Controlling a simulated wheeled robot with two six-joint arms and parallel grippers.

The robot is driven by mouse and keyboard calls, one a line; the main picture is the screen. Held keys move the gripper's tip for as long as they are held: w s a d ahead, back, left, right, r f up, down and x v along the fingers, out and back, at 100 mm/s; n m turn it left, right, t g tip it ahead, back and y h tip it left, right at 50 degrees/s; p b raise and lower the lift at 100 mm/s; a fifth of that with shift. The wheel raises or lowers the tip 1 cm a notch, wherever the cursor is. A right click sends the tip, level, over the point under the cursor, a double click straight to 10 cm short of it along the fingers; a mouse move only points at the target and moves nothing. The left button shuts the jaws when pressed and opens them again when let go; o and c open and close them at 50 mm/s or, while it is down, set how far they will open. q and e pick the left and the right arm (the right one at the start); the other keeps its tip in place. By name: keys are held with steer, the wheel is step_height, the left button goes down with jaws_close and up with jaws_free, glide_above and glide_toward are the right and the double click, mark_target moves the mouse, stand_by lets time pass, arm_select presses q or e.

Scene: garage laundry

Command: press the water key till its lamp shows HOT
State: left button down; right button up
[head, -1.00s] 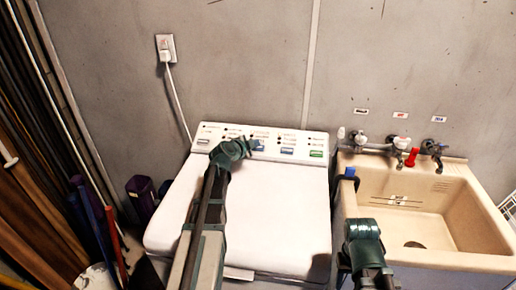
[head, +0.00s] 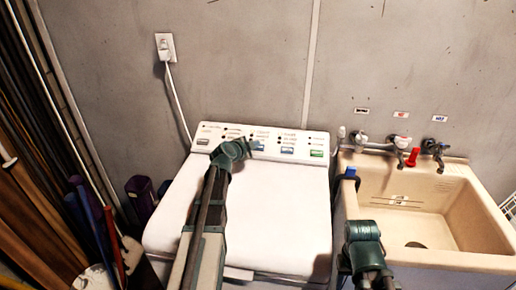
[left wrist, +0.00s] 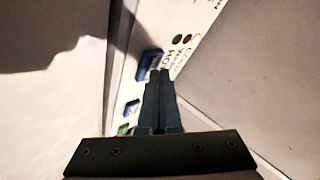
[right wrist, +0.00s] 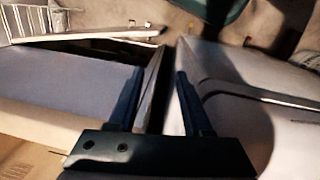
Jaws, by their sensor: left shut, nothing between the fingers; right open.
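The washer's control panel (head: 218,131) runs along the back of the white lid, with a row of coloured keys and small lamps. My left gripper (head: 250,147) is shut and empty, its tips at the blue water key (head: 259,147). In the left wrist view the fingertips (left wrist: 160,72) lie right beside that blue key (left wrist: 148,64), partly covering it; I cannot tell whether they touch. Beside it are printed words, HOT among them, two dark lamps (left wrist: 182,38) and a reddish mark; which lamp is lit is unclear. My right gripper (right wrist: 158,90) is open and empty, low before the sink.
Another blue key (head: 287,151) and a green key (head: 317,154) sit to the right. A beige sink (head: 460,180) with taps (head: 400,142) stands right of the washer. Poles and boards (head: 30,190) lean at the left. The white lid (head: 275,205) is clear apart from my arm.

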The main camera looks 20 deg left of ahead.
arm_select(q)
steer(key=shift+w+f+b, duration=0.1)
steer(key=shift+f+b, duration=0.25)
steer(key=shift+b, duration=0.05)
stand_by(0.8)
steer(key=shift+r, duration=0.15)
steer(key=shift+r+p, duration=0.4)
steer(key=shift+p, duration=0.25)
steer(key=shift+s+r, duration=0.25)
steer(key=shift+p, duration=0.3)
steer(key=shift+s+d+r+p, duration=0.1)
steer(key=shift+s+r+p, duration=0.2)
steer(key=shift+r+p, duration=0.5)
steer(key=shift+s+d+r+p, duration=0.1)
steer(key=shift+s+r+p, duration=0.25)
steer(key=shift+r+p, duration=0.4)
steer(key=shift+s+d+r+p, duration=0.1)
steer(key=shift+s+r+p, duration=0.2)
steer(key=shift+r+p, duration=0.45)
steer(key=shift+r, duration=0.1)
steer(key=r+p, duration=0.1)
steer(key=s+r+p, duration=0.1)
steer(key=r+p, duration=0.1)
steer(key=shift+s+d+r+p, duration=0.15)
steer(key=shift+s+r+p, duration=0.15)
